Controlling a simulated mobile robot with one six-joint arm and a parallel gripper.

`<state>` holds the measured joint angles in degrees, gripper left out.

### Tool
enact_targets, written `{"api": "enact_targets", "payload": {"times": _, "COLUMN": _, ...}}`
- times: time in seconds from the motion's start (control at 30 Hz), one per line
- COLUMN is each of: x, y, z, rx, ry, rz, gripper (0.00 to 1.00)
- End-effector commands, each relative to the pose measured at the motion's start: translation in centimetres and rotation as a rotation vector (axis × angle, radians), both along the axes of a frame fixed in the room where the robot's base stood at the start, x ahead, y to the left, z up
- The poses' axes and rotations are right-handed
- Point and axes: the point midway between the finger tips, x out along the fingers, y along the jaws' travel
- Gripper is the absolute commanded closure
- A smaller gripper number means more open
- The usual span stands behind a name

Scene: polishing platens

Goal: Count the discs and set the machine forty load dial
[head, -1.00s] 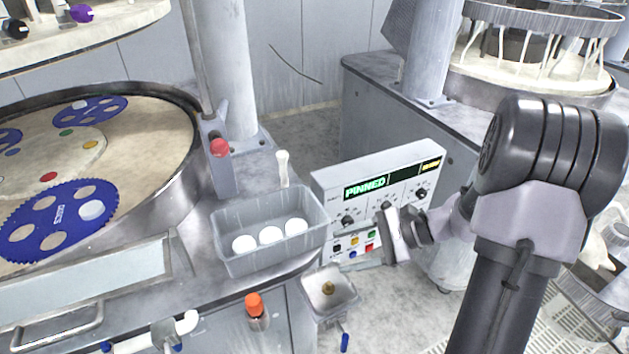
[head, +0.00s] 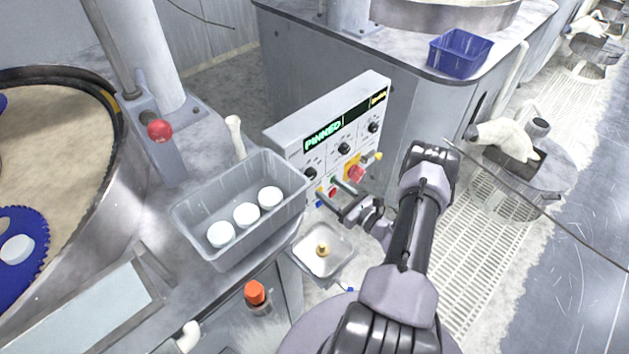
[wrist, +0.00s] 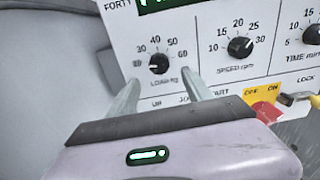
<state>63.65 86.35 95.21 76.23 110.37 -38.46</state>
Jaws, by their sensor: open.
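The control panel (head: 290,137) stands past the bench end, its green display reading PINNED; "FORTY" is printed on it in the wrist view. Its load dial (head: 309,173) is the leftmost of three black knobs. In the wrist view the load dial (wrist: 159,63) has its white mark toward the left, low side; the exact value is unclear. My gripper (head: 331,191) is open and empty before the panel. In the wrist view its fingertips (wrist: 163,80) lie either side of the knob and slightly below; contact cannot be told. Three white discs (head: 246,214) lie in a grey bin (head: 190,205).
Another white disc (head: 17,249) sits in a blue carrier (head: 38,268) on the left platen. A small metal tray (head: 338,240) is below. An orange-capped bottle (head: 256,294) stands near the bench front.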

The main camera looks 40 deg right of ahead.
Motion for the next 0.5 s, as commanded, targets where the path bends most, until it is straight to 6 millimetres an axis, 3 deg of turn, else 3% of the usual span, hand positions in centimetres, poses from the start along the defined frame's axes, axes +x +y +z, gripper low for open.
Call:
{"api": "enact_targets", "payload": {"times": 0.1, "x": 3.1, "y": 0.4, "z": -0.2, "rx": -0.003, "ry": -0.001, "rz": 0.005, "gripper": 0.41}}
{"api": "enact_targets", "payload": {"times": 0.2, "x": 5.0, "y": 0.5, "z": -0.2, "rx": -0.001, "ry": 0.0, "rz": 0.003, "gripper": 0.41}}
{"api": "enact_targets", "payload": {"times": 0.5, "x": 6.7, "y": 0.6, "z": 0.0, "rx": 0.001, "ry": 0.0, "rz": 0.001, "gripper": 0.41}}
